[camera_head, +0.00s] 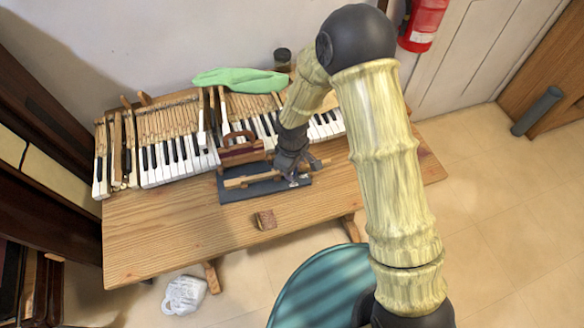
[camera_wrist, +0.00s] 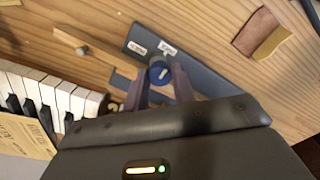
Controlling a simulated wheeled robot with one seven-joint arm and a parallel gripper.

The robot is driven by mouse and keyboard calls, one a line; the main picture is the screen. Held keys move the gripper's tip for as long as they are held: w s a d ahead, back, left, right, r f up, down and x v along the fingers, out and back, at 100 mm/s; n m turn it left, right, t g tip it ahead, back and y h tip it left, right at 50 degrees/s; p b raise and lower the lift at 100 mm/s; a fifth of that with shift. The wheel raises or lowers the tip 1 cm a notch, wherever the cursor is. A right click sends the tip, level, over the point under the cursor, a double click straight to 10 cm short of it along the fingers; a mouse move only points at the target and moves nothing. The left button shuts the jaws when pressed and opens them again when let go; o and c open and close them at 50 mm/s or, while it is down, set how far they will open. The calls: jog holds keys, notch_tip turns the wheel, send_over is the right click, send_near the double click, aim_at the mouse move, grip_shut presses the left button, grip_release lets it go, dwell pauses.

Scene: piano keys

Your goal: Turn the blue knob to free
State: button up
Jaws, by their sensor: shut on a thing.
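The blue knob (camera_wrist: 159,72) has a white mark on its top and sits on a dark plate (camera_wrist: 208,80) with two small white labels beyond it. A wooden strip (camera_wrist: 95,55) lies across the plate and passes by the knob. My gripper (camera_wrist: 161,78) is shut on the knob, one finger on each side. In the head view my gripper (camera_head: 292,172) is low over the dark plate (camera_head: 232,195) on the table, and hides the knob there. The label writing is too small to read surely.
Piano keys (camera_head: 165,160) run along the back of the wooden table (camera_head: 160,245), with a green cloth (camera_head: 240,79) and a dark jar (camera_head: 282,57) behind. A reddish-brown wooden frame (camera_head: 240,152) stands behind the plate. A small brown piece (camera_head: 265,220) lies in front. The table's front left is clear.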

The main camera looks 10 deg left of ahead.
jog(key=o, duration=1)
notch_tip(320, 180, up, 18)
jog(key=shift+f+b, duration=0.25)
jog(key=shift+b, duration=0.1)
jog(key=s+d+r+m+t, duration=0.1)
jog(key=d+m, duration=0.3)
jog(key=d, duration=0.4)
jog(key=s+d+r+m, duration=0.1)
jog(key=s+d+m, duration=0.3)
jog(key=d, duration=0.5)
jog(key=s+d+r+m+t, duration=0.1)
jog(key=s+d+m, duration=0.1)
jog(key=d+m, duration=0.4)
jog(key=shift+s+d+t+p, duration=0.15)
jog(key=shift+d+t+p, duration=0.15)
jog(key=shift+d, duration=1.15)
